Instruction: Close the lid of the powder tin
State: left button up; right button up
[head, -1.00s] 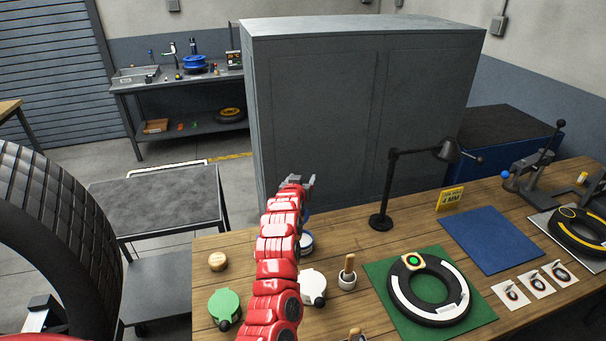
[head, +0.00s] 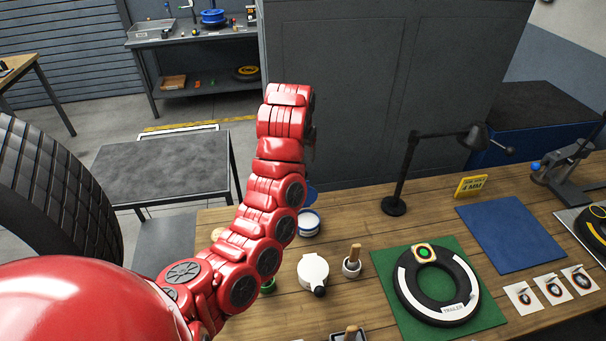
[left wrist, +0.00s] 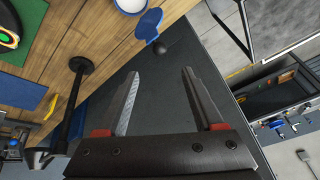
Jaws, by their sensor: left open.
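An open tin (head: 308,228) with a blue rim and white contents stands on the wooden bench, partly behind my left arm. It fits the powder tin. Its blue lid (head: 311,196) stands open at the far side, mostly hidden by the arm. In the left wrist view the white tin (left wrist: 130,4) is cut by the top edge. The blue lid (left wrist: 149,24) there has a dark ball knob (left wrist: 160,47) at its edge. My left gripper (left wrist: 160,88) is open and empty, with the knob ahead, beyond its fingertips. My right gripper is out of view.
A white-lidded tin (head: 312,270), a small pot (head: 351,267) and a black lamp (head: 394,205) stand nearby. A tyre (head: 438,285) lies on a green mat. A grey cabinet (head: 390,100) rises behind the bench. A blue mat (head: 510,238) lies clear.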

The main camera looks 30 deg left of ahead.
pick_arm(q)
jog(key=p+x, duration=0.2)
jog(key=x, duration=0.9)
jog(key=shift+w+f, duration=0.15)
jog(key=shift+p+x, duration=0.3)
jog(key=shift+x, duration=0.6)
jog(key=shift+c, duration=0.3)
grip_shut()
